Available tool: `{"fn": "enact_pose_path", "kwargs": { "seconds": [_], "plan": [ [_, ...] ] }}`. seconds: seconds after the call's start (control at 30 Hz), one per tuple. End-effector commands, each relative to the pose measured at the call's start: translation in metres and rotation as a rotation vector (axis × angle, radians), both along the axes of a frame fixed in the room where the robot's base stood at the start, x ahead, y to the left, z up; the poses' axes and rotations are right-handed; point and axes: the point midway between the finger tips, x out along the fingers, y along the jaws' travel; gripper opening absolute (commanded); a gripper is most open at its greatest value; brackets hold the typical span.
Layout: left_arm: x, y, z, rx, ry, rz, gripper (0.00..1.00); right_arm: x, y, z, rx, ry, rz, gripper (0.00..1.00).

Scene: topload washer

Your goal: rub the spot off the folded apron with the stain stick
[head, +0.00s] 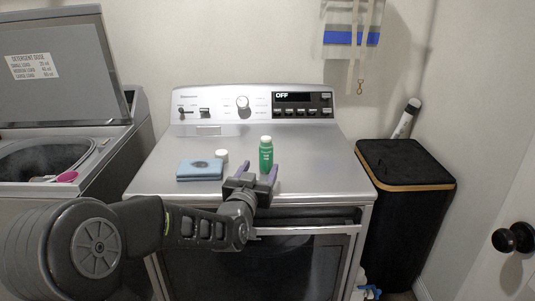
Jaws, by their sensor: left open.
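The folded apron (193,173) is a blue folded cloth lying flat on the dryer top, left of centre, with a darker spot (200,164) on its upper face. A green stick-shaped bottle with a pale cap, which looks like the stain stick (266,157), stands upright to the right of the apron. My left gripper (258,171) is open, at the front of the dryer top. Its purple fingers point at the green stick, whose lower part shows between or just beyond them; I cannot tell whether they touch it. My right gripper is not in view.
A small white round item (222,155) sits behind the apron's right corner. The silver dryer top (315,165) is clear on the right. An open washer (45,155) with a raised lid stands at left. A black hamper (405,165) stands at right, near a door knob.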

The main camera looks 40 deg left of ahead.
Motion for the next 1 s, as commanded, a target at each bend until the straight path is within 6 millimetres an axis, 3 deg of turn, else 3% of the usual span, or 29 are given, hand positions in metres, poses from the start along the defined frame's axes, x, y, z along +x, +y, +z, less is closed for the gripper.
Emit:
{"fn": "enact_pose_path", "kwargs": {
  "seconds": [0.17,0.4,0.77,1.0],
  "plan": [
    [0.004,0.001,-0.001,0.0,0.002,-0.001,0.61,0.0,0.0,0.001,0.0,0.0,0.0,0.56],
    [0.024,0.01,-0.001,-0.001,0.003,0.0,0.61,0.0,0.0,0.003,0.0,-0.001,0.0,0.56],
    [0.028,0.012,-0.001,-0.001,0.002,0.0,0.61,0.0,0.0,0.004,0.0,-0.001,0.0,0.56],
    [0.058,0.025,0.0,0.001,0.003,-0.001,0.61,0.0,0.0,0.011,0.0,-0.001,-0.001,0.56]
  ]
}}
